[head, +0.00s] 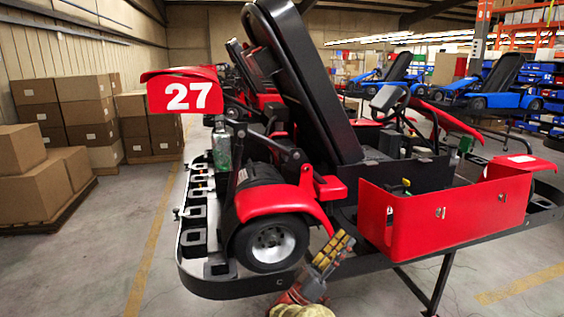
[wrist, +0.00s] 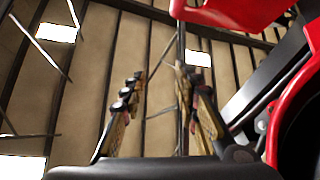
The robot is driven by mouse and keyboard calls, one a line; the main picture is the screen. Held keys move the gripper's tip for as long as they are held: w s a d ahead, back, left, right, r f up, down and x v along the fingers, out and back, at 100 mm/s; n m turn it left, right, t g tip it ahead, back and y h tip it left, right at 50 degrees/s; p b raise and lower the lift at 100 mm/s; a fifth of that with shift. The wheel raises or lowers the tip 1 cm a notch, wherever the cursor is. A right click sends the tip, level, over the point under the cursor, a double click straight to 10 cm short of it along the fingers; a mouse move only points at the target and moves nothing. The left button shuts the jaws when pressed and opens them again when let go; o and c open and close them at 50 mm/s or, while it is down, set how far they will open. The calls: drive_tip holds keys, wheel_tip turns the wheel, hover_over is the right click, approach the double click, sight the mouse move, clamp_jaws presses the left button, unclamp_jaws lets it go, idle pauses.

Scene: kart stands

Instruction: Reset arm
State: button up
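My gripper (head: 343,240) shows low in the middle of the head view, with yellow pads on its fingers. It points up and to the right, in front of the red kart's rear wheel and the stand's edge. In the wrist view my gripper (wrist: 160,75) has its two fingers apart with nothing held between them. Only the wall and roof beams show behind the gap. Most of my arm is hidden below the head view.
The red kart (head: 278,202) with a 27 plate (head: 186,96) rests on a dark stand (head: 230,288). Its red side panel (head: 445,218) is right of my gripper. Cardboard boxes (head: 40,195) stand at left. Blue karts (head: 490,95) are behind at right.

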drive_tip(key=d+f+n+g+y, duration=0.2)
drive_tip(key=d+f+n, duration=0.15)
drive_tip(key=f, duration=0.25)
drive_tip(key=d+f+n+g+y, duration=0.2)
drive_tip(key=d+f+n, duration=0.1)
drive_tip(key=f+n, duration=0.25)
drive_tip(key=s+d+f+n+g+y+p, duration=0.1)
drive_tip(key=s+d+f+g+y, duration=0.15)
drive_tip(key=s, duration=0.45)
drive_tip(key=s+d+f+n+g+y, duration=0.1)
drive_tip(key=s+d+f+g+y, duration=0.1)
drive_tip(key=s+f+g+y, duration=0.3)
drive_tip(key=s+a+r+y+p, duration=0.2)
drive_tip(key=s+a+r+y, duration=0.25)
drive_tip(key=s, duration=0.45)
drive_tip(key=s+a+r+y+p, duration=0.1)
drive_tip(key=s+a+r+y, duration=0.35)
drive_tip(key=s, duration=0.55)
drive_tip(key=s+r+m+t+y+p, duration=0.3)
drive_tip(key=s+r, duration=0.3)
drive_tip(key=r, duration=0.7)
drive_tip(key=shift+s+m+t, duration=0.15)
drive_tip(key=shift+m+t, duration=0.15)
drive_tip(key=shift+t, duration=0.55)
